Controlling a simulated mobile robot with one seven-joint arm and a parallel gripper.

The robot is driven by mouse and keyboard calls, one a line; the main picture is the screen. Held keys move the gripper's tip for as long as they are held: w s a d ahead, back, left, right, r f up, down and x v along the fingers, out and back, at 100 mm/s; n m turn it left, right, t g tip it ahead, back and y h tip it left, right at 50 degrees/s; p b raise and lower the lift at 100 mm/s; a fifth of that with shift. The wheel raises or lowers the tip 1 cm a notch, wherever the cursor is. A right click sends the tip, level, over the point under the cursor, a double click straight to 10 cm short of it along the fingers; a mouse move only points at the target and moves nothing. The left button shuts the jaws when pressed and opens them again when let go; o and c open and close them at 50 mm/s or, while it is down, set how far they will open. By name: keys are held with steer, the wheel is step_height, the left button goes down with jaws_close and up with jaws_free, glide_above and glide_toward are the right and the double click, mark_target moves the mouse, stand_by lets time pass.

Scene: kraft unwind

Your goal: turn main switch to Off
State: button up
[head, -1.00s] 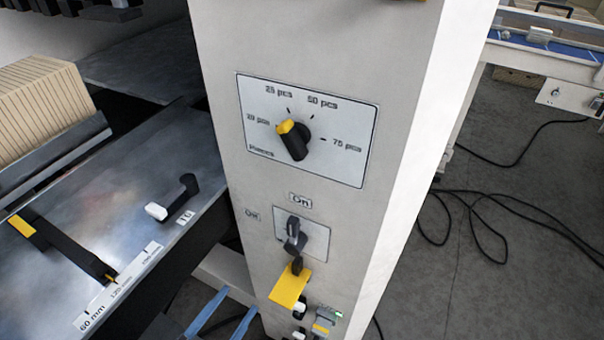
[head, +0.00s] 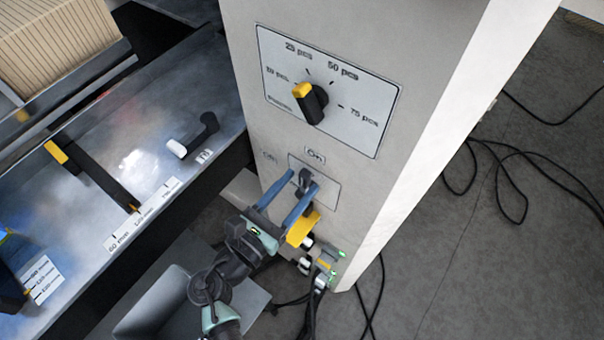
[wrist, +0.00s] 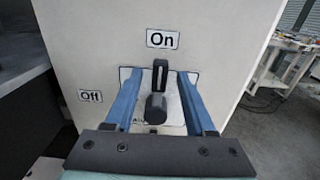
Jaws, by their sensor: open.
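The main switch (head: 305,181) is a dark rotary knob on a small plate on the white cabinet, below the piece-count dial. In the wrist view the switch (wrist: 157,90) stands upright, its handle pointing up at the "On" label (wrist: 162,39). The "Off" label (wrist: 90,96) is to its left. My gripper (head: 288,192) is open, with its two blue fingers at the switch plate. In the wrist view the fingers lie on either side of the knob (wrist: 157,100), with a visible gap on each side.
The piece-count dial (head: 311,103) with a yellow-tipped pointer sits above the switch. A yellow part (head: 302,228) juts out just below it. A metal table (head: 120,150) with a black lever (head: 200,134) is to the left. Cables (head: 515,170) lie on the floor at right.

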steer(key=shift+x, duration=1.2)
jaws_close()
stand_by(0.6)
